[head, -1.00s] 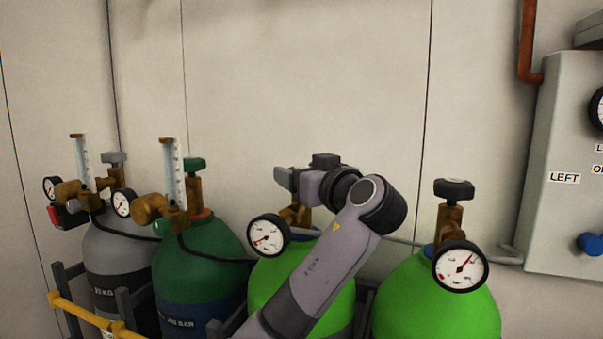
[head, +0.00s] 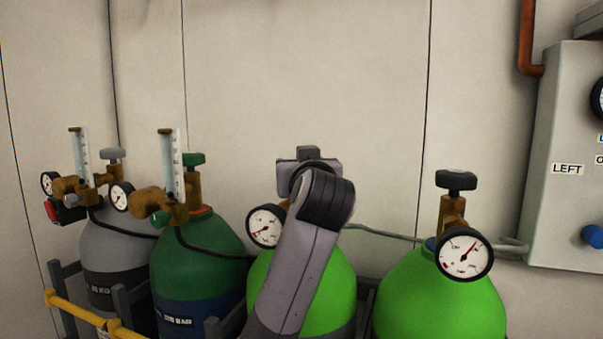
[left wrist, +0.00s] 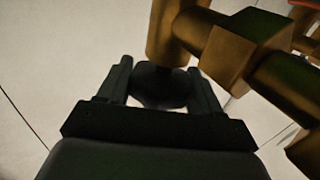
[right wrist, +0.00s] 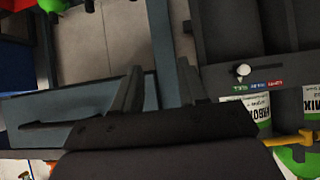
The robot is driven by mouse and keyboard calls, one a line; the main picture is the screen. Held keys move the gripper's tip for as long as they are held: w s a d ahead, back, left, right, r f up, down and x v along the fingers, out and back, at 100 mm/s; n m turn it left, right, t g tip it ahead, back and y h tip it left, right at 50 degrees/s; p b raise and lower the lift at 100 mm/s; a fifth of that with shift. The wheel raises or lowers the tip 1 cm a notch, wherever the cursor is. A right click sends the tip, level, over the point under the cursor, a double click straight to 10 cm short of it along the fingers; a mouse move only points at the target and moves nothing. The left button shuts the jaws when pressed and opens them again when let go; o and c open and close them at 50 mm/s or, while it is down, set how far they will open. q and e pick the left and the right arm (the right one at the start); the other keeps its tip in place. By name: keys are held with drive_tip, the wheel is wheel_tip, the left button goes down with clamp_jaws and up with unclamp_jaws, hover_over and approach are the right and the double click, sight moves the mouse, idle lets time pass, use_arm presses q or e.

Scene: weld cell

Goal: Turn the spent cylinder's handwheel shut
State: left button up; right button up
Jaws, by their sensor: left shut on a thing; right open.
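Two bright green cylinders stand side by side in the head view. The left green cylinder (head: 335,285) has a gauge (head: 265,227) whose needle lies at the low, left end. My left gripper (left wrist: 161,74) is shut on that cylinder's black handwheel (left wrist: 160,90), one finger on each side of it, beside the brass valve (left wrist: 232,45). In the head view my left wrist hides that handwheel and most of its valve. The right green cylinder (head: 440,300) has a free black handwheel (head: 456,181) and a gauge (head: 464,255) reading higher. My right gripper (right wrist: 160,85) is open and empty.
A dark green cylinder (head: 200,250) and a grey cylinder (head: 115,255) with flowmeters stand at left behind a yellow rail (head: 80,313). A grey panel (head: 565,220) marked LEFT hangs at right. Blue-grey metal framing (right wrist: 75,105) lies around my right gripper.

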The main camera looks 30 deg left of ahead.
use_arm(q)
drive_tip(key=shift+r+m+t+h+p, duration=0.15)
drive_tip(key=shift+m+t+h+p, duration=0.1)
drive_tip(key=shift+m+t+h, duration=0.5)
drive_tip(key=shift+r+m+t+h+p, duration=0.2)
drive_tip(key=shift+m+t+h, duration=0.35)
drive_tip(key=shift+h, duration=0.3)
drive_tip(key=shift+m+h, duration=0.3)
drive_tip(key=shift+h, duration=0.1)
drive_tip(key=o, duration=1)
drive_tip(key=shift+f, duration=0.1)
drive_tip(key=shift+f, duration=0.1)
drive_tip(key=shift+b+v, duration=0.7)
drive_tip(key=shift+v, duration=2.9)
